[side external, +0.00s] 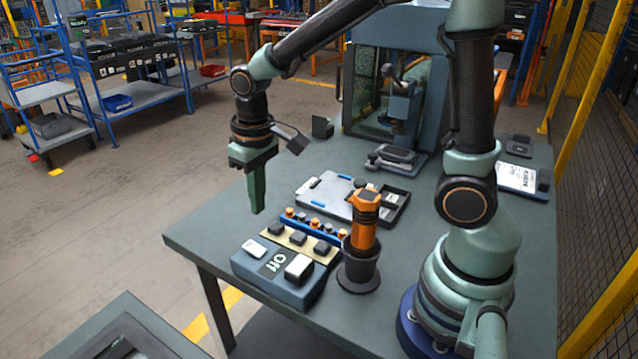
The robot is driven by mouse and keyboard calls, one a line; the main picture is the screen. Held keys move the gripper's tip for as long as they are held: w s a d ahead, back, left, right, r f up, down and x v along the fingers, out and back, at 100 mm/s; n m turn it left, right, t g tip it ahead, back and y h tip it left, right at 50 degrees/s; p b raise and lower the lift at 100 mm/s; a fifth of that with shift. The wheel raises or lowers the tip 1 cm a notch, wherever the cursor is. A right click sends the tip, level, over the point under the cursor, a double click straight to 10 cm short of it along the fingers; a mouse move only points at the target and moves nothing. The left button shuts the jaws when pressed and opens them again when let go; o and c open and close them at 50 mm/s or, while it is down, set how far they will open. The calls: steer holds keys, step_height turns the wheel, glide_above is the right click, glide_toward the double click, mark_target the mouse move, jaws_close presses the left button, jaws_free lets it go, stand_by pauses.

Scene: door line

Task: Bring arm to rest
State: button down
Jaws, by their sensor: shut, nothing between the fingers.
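My gripper (257,208) hangs from my arm, pointing down, above the left part of the grey table (200,236). Its green fingers are together with nothing between them. Its tips appear above and behind a blue-grey control box (263,283) and apart from it. The arm is raised and bent, reaching left from its base at the right of the table.
An orange tool (364,222) stands upright in a dark cup (359,268). Small parts sit on a blue rack (310,228). A white board (331,196) lies behind. A windowed machine (430,100) stands at the back. The table's left edge is clear.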

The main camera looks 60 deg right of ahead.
steer(key=s+d+r+t, duration=0.4)
steer(key=s+r, duration=0.3)
steer(key=r, duration=0.3)
steer(key=shift+s+d+t, duration=0.2)
steer(key=shift+s+t, duration=0.15)
steer(key=shift+t, duration=0.05)
